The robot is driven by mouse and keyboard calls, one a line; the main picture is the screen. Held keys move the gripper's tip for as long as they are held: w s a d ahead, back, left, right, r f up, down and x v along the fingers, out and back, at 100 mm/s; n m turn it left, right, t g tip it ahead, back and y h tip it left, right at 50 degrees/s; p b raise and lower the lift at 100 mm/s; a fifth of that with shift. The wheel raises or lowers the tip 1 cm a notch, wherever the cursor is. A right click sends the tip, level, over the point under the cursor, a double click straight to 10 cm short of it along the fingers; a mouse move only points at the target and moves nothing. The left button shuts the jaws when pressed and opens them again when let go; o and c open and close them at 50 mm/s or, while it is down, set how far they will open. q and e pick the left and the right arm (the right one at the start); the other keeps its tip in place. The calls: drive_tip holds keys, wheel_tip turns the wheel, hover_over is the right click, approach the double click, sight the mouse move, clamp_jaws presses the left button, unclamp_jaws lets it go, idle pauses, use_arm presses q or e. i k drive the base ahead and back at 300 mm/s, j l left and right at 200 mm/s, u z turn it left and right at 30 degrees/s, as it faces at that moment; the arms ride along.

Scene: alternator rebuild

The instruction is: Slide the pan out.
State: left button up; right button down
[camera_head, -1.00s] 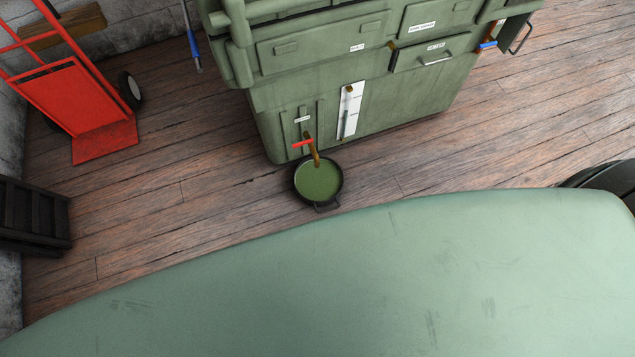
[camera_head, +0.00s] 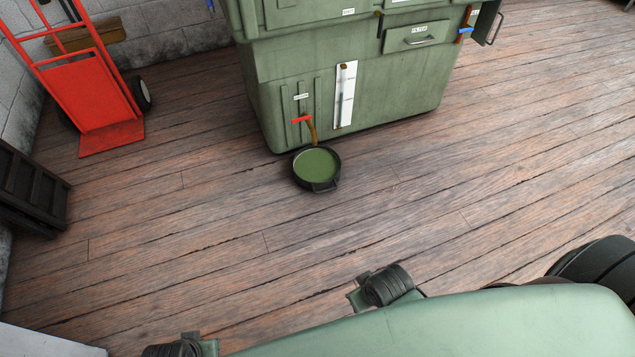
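The pan (camera_head: 316,167) is round and black, with green liquid in it. It stands on the wooden floor at the front foot of a green machine (camera_head: 400,85). A small loop handle (camera_head: 325,187) sticks out from its near side. A brown spout (camera_head: 312,132) with a red lever (camera_head: 302,120) comes down from the machine to the pan's far rim. I cannot tell whether they touch. Neither of my grippers can be made out in this view, and nothing holds the pan.
Planked floor (camera_head: 220,240) lies clear around the pan's near side and to both sides. A red hand truck (camera_head: 90,90) stands at the upper left, with a dark slatted object (camera_head: 28,190) at the left edge. Parts of my own body fill the bottom.

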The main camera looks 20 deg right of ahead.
sight(316, 169)
drive_tip(key=u, duration=0.35)
drive_tip(key=i+l+u, duration=0.1)
drive_tip(key=l+u, duration=0.3)
drive_tip(key=i+l+u, duration=0.1)
drive_tip(key=l+u, duration=0.65)
